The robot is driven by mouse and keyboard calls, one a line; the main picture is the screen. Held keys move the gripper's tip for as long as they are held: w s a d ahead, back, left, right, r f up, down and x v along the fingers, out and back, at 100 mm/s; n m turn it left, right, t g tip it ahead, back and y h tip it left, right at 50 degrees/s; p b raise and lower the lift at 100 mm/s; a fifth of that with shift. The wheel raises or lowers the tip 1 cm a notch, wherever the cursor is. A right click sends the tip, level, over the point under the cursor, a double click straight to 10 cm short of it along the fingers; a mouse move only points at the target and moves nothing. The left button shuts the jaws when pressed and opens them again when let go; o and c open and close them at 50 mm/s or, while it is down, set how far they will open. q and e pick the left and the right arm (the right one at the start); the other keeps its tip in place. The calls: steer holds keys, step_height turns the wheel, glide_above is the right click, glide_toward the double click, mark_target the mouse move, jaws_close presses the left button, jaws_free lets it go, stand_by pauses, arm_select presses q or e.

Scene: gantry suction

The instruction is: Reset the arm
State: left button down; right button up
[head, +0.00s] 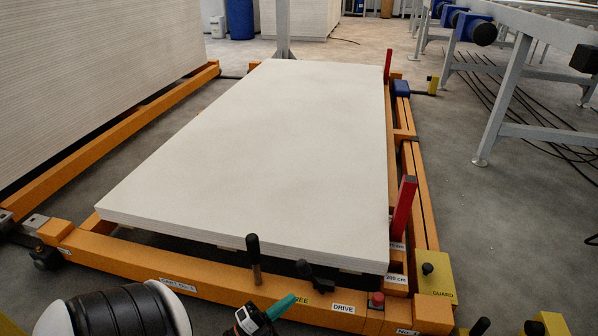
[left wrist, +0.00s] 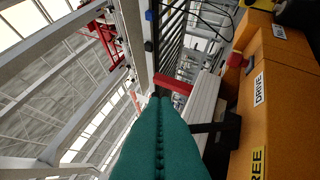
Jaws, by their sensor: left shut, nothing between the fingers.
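My left gripper (head: 292,298) is at the bottom centre of the head view, low in front of the orange cart frame (head: 215,276). Its green fingers are shut with nothing between them. In the left wrist view the closed green fingers (left wrist: 160,102) point away from the camera, with the cart's orange front beam to their right. A black-handled lever (head: 253,258) stands upright on the beam, left of the gripper. A second black handle (head: 314,276) lies low near the FREE and DRIVE labels. My right gripper is not in view.
A stack of white boards (head: 260,150) lies on the cart. Red posts (head: 404,207) stand along its right side. A red button (head: 377,299) and a yellow GUARD box (head: 435,276) sit at the front right. A tall board stack (head: 90,80) is at left.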

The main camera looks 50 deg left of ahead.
arm_select(q)
steer(key=shift+s+a+f, duration=0.1)
steer(key=shift+s+f, duration=0.15)
steer(key=shift+s, duration=0.4)
